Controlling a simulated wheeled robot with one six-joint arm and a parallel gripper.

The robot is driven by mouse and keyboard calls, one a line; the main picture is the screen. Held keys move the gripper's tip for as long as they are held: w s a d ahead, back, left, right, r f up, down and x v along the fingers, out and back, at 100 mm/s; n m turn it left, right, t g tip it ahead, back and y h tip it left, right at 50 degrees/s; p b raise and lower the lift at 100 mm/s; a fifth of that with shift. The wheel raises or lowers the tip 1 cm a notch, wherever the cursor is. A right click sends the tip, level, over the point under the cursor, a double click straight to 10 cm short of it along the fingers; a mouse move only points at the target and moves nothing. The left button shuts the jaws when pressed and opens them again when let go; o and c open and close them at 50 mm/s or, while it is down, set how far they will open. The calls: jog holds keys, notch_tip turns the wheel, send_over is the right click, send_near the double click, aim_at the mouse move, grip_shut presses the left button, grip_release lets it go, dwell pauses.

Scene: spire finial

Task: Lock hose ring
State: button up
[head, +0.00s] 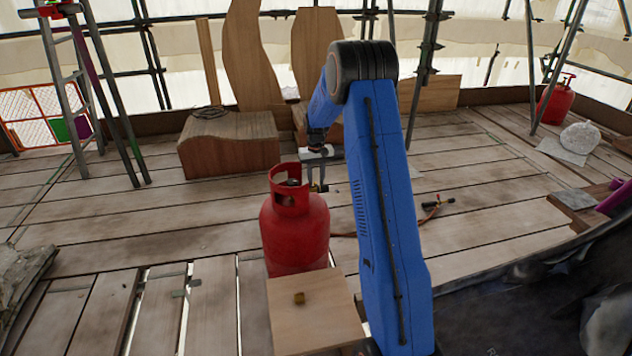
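A red gas cylinder (295,235) stands upright in the middle, with a red collar around its top. My gripper (318,187) points down at the right side of the collar, close to the valve area. A small brass-coloured piece shows at its fingertips; whether the fingers are closed on it is too small to tell. The hose ring cannot be made out clearly. An orange-brown hose (345,235) lies on the planks, running from behind the cylinder and behind my blue arm towards a torch (437,204) on the right.
A wooden box (228,150) stands behind left, and a ladder (85,90) further left. Another red cylinder (556,105) is at the far right. The left planks are mostly clear.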

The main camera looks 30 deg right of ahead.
jog(key=shift+f, duration=0.1)
jog(key=shift+c, duration=0.7)
grip_shut()
jog(key=shift+w+d+f+g+y, duration=0.1)
jog(key=shift+w+f+g+y, duration=0.1)
jog(key=shift+g, duration=0.35)
jog(key=shift+w+f+g+y, duration=0.1)
jog(key=shift+f+g, duration=0.1)
jog(key=shift+g, duration=0.35)
jog(key=shift+f+g+y, duration=0.3)
jog(key=shift+g, duration=0.7)
